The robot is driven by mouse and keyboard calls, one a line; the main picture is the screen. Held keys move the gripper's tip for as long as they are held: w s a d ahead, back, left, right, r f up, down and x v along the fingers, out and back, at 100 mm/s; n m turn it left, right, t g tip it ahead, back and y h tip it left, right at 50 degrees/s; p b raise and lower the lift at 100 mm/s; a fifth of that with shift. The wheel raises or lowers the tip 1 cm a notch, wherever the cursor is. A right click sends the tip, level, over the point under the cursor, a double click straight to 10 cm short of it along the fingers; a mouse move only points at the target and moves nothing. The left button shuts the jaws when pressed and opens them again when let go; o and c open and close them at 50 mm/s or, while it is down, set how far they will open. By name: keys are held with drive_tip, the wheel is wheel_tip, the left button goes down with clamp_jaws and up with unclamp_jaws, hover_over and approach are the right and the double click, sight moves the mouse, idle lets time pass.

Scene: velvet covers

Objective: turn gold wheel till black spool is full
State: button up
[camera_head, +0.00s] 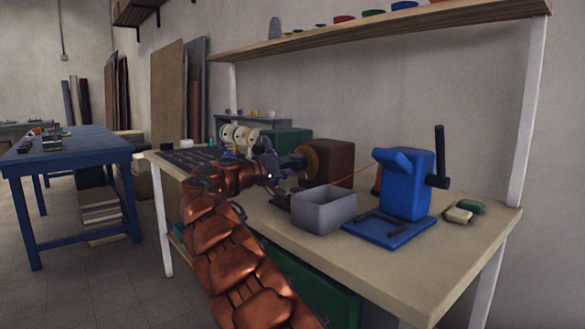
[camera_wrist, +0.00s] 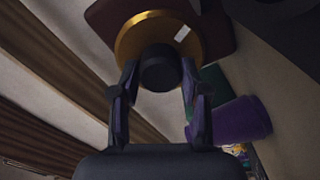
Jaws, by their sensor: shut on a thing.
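The gold wheel (camera_head: 314,158) stands upright on the front of a dark brown box (camera_head: 338,162) on the workbench. In the wrist view the gold wheel (camera_wrist: 133,40) has a pale mark near its rim and a black round knob (camera_wrist: 158,66) in front. My gripper (camera_wrist: 158,80) is shut on this knob, one finger on each side. In the head view my gripper (camera_head: 283,166) is at the wheel's left side. A thin orange thread runs from near the wheel toward the blue machine. I cannot make out the black spool or how full it is.
A grey open bin (camera_head: 323,212) stands just right of my arm. The blue machine (camera_head: 407,180) with a black handle is further right. A green box (camera_head: 288,140) and several pale spools (camera_head: 240,134) stand behind. A purple cylinder (camera_wrist: 241,121) is beside my gripper.

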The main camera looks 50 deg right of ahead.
drive_tip(key=o, duration=1.1)
drive_tip(key=shift+o, duration=0.2)
drive_tip(key=a, duration=0.4)
drive_tip(key=w+a, duration=0.1)
drive_tip(key=a, duration=0.7)
drive_tip(key=shift+w, duration=0.15)
